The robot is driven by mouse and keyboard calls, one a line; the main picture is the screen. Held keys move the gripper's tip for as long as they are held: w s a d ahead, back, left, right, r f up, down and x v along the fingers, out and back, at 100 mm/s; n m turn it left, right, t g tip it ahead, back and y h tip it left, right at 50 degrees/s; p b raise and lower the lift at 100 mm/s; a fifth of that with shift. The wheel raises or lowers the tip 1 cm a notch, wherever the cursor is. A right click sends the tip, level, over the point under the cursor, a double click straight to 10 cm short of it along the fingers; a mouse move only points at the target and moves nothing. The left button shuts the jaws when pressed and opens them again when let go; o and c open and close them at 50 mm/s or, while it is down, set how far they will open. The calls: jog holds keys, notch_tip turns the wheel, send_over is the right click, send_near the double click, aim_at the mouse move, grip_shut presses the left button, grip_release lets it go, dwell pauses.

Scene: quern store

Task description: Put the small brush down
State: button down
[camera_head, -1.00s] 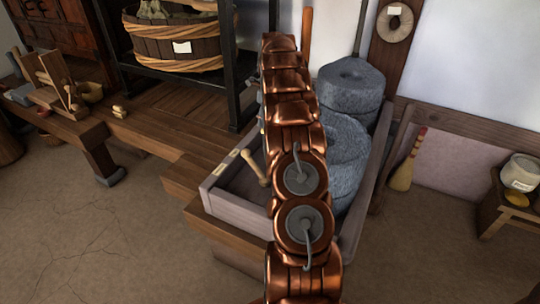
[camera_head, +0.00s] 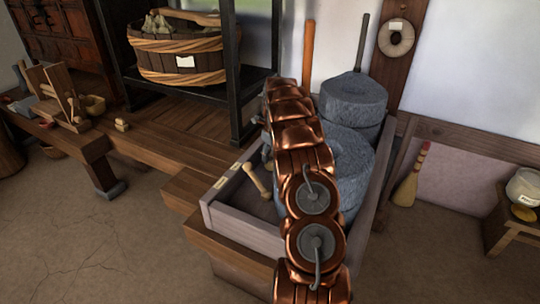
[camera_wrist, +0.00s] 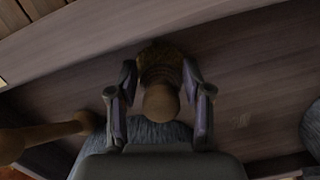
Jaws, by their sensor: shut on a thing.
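The small brush (camera_wrist: 161,103) is in the wrist view, its rounded brown handle end toward the camera and a darker, bristly-looking part beyond it. My gripper (camera_wrist: 160,76) is shut on it, one finger on each side. Behind the brush is the bare wooden inside of the trough (camera_wrist: 245,75); I cannot tell whether the brush touches it. In the head view my copper-coloured arm reaches over the trough (camera_head: 238,224) and hides the gripper and the brush.
Grey millstones (camera_head: 353,98) are stacked in the trough. A wooden handle (camera_head: 257,181) lies at its left, also in the wrist view (camera_wrist: 45,135). A wooden bench (camera_head: 150,142) runs left, with a rack holding a tub (camera_head: 178,62) behind. A broom (camera_head: 408,185) leans right.

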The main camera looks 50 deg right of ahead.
jog(key=shift+c, duration=2.4)
grip_release()
